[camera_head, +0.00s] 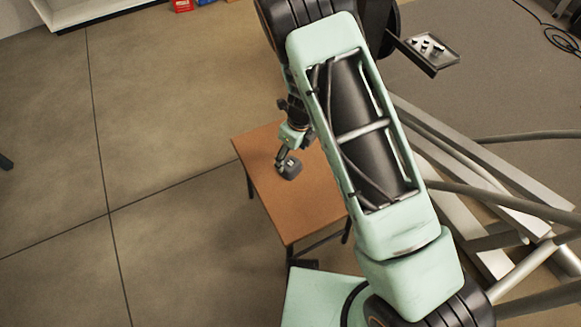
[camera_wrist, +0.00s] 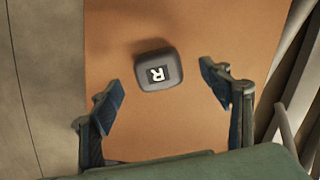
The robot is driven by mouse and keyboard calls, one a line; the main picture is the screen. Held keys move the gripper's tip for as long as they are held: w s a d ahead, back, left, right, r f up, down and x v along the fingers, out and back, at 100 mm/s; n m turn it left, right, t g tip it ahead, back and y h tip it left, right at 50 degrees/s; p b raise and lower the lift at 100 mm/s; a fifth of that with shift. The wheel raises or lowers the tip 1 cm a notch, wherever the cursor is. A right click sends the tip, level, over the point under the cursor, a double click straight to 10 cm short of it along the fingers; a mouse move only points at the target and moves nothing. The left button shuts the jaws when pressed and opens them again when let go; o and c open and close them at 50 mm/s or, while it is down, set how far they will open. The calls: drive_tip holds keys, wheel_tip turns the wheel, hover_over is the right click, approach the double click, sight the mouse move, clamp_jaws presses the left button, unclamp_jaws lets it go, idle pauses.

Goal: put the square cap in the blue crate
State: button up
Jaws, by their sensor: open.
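The square cap (camera_wrist: 158,70) is a dark grey block with rounded corners and a white letter R on its top. It sits on a brown table (camera_head: 300,205); in the head view the cap (camera_head: 291,169) is small, near the table's left part. My gripper (camera_wrist: 162,90) is open, with one blue-padded finger on each side below the cap in the wrist view. The cap lies slightly ahead of the fingertips, and nothing is held. In the head view my gripper (camera_head: 282,160) is right at the cap. No blue crate shows clearly.
A blue patch (camera_head: 204,2) and a red object (camera_head: 182,5) are cut off at the top edge by a white shelf (camera_head: 75,12). Metal beams and pipes (camera_head: 490,215) stand right of the table. A small tray (camera_head: 434,52) holds dark pieces.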

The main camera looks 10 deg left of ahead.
sight(290, 163)
drive_tip(key=f+b, duration=0.1)
drive_tip(key=f, duration=0.1)
drive_tip(key=f+b, duration=0.1)
drive_tip(key=f, duration=0.2)
drive_tip(key=shift+s+a, duration=0.1)
drive_tip(key=shift+a, duration=0.1)
drive_tip(key=c, duration=1.2)
drive_tip(key=shift+r, duration=0.15)
